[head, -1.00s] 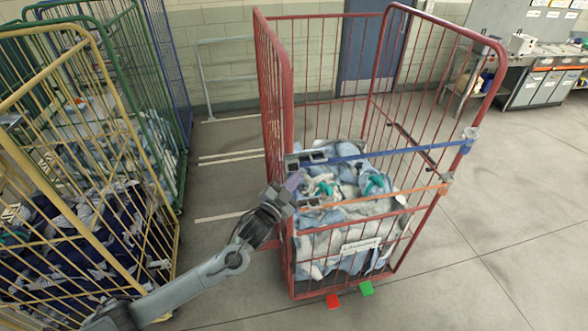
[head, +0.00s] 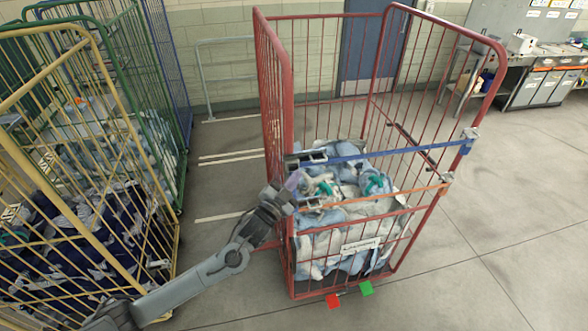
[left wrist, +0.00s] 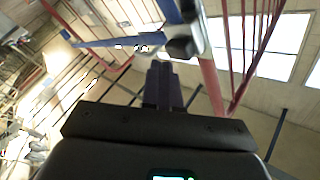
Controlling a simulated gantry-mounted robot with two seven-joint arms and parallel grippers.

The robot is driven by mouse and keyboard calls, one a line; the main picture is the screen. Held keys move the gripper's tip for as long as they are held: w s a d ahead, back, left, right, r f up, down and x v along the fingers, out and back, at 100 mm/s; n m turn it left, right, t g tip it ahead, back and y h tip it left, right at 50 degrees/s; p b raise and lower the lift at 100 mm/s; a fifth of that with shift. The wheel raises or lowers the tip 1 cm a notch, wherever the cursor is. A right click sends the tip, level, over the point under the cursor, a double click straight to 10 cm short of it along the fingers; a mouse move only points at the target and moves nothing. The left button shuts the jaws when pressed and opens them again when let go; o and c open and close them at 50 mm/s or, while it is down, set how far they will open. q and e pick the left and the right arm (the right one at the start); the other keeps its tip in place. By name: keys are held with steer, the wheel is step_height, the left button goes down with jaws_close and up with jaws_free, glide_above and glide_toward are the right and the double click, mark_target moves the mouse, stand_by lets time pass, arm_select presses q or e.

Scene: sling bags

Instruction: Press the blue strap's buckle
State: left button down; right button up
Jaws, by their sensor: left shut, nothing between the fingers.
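The blue strap (head: 400,151) runs across the front of the red roll cage (head: 291,220), above an orange strap (head: 375,199). The blue strap's buckle (head: 306,158) is a dark and metallic block at the strap's left end, by the left front post. My left gripper (head: 292,182) is just below that buckle, with its fingers shut and empty. In the left wrist view the closed fingers (left wrist: 163,86) point up at the buckle (left wrist: 181,42), with the blue strap (left wrist: 122,41) leading off left. Contact cannot be told. My right gripper is not in view.
The orange strap's buckle (head: 308,204) sits just below and right of my left gripper. Blue and white bags (head: 335,245) fill the cage. A yellow cage (head: 150,215) stands at left, with open floor (head: 215,195) between.

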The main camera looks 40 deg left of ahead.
arm_select(q)
steer(key=shift+w+a, duration=0.15)
steer(key=shift+a, duration=0.1)
